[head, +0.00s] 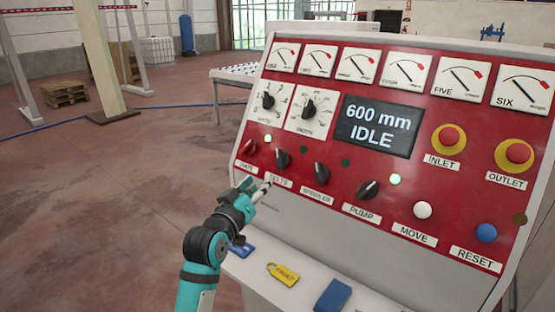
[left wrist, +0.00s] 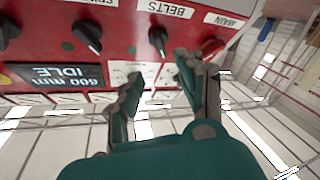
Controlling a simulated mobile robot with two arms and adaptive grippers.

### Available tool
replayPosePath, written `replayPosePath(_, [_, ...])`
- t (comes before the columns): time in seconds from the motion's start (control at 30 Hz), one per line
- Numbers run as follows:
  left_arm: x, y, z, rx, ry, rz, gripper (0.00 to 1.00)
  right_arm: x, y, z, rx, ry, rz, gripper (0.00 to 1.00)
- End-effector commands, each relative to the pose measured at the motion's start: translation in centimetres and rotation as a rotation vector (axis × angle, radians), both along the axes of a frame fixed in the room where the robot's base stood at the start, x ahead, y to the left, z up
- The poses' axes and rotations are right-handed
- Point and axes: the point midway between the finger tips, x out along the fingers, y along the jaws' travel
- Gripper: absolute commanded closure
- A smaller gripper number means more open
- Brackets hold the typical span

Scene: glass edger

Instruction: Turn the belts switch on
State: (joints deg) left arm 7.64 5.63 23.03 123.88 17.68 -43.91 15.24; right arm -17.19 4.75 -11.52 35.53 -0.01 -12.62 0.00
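The belts switch (head: 282,158) is a black knob on the red panel, above its BELTS label (head: 278,181). Its pointer stands close to upright, tilted slightly left. My left gripper (head: 257,189) is just below and left of the switch, beside the label. In the left wrist view the belts switch (left wrist: 158,40) appears upside down, just past the two parted fingertips (left wrist: 160,68). The gripper is open with nothing between the fingers; contact with the knob is not visible. My right gripper is not in view.
The red main switch (head: 250,147) is close on the left, its lamp lit green. The spindles switch (head: 321,173) and pump switch (head: 369,189) are to the right; the pump lamp is lit. The display (head: 377,126) reads 600 mm IDLE.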

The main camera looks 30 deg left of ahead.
Motion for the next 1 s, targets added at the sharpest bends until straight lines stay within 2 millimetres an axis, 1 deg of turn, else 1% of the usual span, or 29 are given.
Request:
replayPosePath(0.03, [1.3,0.2,0.4,-0.001,0.002,-0.001,0.62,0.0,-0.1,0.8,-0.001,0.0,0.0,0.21])
replayPosePath(0.3, [7.1,1.4,0.4,0.0,0.003,-0.001,0.62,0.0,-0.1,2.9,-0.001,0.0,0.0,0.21])
replayPosePath(0.5, [10.7,2.1,0.3,0.001,0.003,0.0,0.62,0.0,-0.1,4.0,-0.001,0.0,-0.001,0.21])
replayPosePath(0.6, [11.9,2.3,0.2,0.0,0.003,-0.001,0.62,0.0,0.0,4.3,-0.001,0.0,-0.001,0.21])
replayPosePath(0.7, [12.6,2.4,0.1,0.001,0.003,-0.001,0.62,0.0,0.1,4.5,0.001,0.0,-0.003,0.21])
replayPosePath(0.83, [13.0,2.6,0.0,0.003,0.002,-0.001,0.62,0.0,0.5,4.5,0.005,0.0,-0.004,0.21])
replayPosePath(1.0, [13.0,2.6,0.0,0.003,0.002,-0.001,0.62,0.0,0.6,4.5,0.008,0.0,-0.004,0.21])
